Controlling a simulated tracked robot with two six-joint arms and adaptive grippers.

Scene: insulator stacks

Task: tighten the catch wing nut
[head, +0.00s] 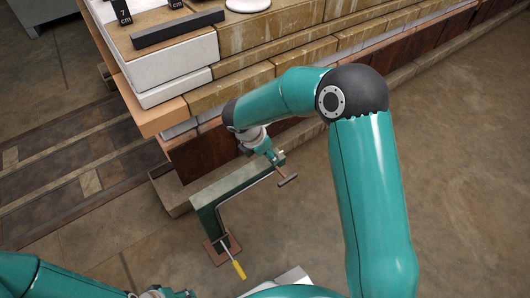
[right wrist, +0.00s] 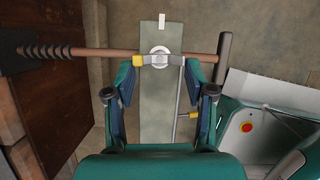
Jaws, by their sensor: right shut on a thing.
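My right gripper (head: 260,146) is at the top of a green clamp frame (head: 236,182). In the right wrist view its two fingers (right wrist: 160,68) reach either side of a wing nut (right wrist: 160,57), which has a round silver hub, a yellow left wing and a grey right wing. The fingers are shut on the wings. The nut sits over the green bar (right wrist: 158,112); a threaded rod (right wrist: 95,52) with a cross handle (right wrist: 224,56) runs across there. In the head view the gripper hides the nut. My left gripper (head: 168,293) is only partly visible at the bottom edge.
A yellow-handled lever (head: 238,268) hangs at the frame's lower end. In the right wrist view a pale casing with a red button (right wrist: 247,127) is at right.

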